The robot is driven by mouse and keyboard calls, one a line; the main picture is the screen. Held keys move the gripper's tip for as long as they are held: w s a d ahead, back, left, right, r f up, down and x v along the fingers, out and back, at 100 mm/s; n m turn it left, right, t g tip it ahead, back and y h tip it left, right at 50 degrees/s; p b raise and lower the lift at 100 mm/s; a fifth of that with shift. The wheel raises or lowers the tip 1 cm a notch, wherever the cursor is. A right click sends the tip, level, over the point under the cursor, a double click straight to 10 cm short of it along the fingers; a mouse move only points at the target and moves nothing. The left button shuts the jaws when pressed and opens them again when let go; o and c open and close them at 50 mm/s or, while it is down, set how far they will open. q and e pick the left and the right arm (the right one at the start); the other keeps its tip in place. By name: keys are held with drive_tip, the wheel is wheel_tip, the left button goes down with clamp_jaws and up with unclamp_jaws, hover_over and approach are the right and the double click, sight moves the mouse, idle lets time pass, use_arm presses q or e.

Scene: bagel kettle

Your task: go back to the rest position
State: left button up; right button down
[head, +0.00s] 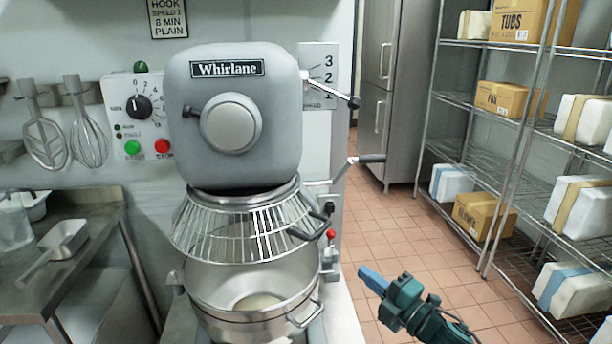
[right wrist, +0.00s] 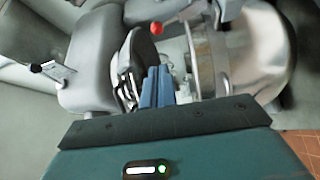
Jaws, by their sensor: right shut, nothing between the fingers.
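My right gripper (head: 371,281) is at the lower middle right of the head view, to the right of the mixer bowl and apart from it. Its blue fingers are closed together and empty; they also show in the right wrist view (right wrist: 157,87). The grey Whirlane mixer (head: 235,115) stands in the middle of the head view. Its wire guard (head: 250,232) sits above the steel bowl (head: 225,300), which has something pale at the bottom. My left gripper is in neither view.
A lever with a red knob (head: 331,234) is on the mixer's right side, near my right gripper. A steel table (head: 80,240) with a scoop (head: 62,243) stands at left. Wire shelves (head: 470,155) with boxes stand at right. Tiled floor (head: 415,235) is clear between mixer and shelves.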

use_arm(q)
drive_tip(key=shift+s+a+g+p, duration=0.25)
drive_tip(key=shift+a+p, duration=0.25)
drive_tip(key=shift+p, duration=0.55)
use_arm(e)
drive_tip(key=s+a+f+m+g+h, duration=0.1)
drive_tip(key=s+f+m+h, duration=0.1)
drive_tip(key=s+f+m, duration=0.3)
drive_tip(key=s+a+f+m+g+h, duration=0.1)
drive_tip(key=s+f+m+g+h, duration=0.1)
drive_tip(key=s+f+m, duration=0.3)
drive_tip(key=s+a+f+m+g+h, duration=0.1)
drive_tip(key=s+f+m+g+h, duration=0.1)
drive_tip(key=s+m, duration=0.9)
drive_tip(key=s+f+h, duration=0.1)
drive_tip(key=s+f, duration=0.1)
drive_tip(key=s, duration=0.4)
drive_tip(key=shift+s+a+f, duration=0.2)
drive_tip(key=shift+a+f, duration=0.05)
drive_tip(key=shift+f, duration=0.15)
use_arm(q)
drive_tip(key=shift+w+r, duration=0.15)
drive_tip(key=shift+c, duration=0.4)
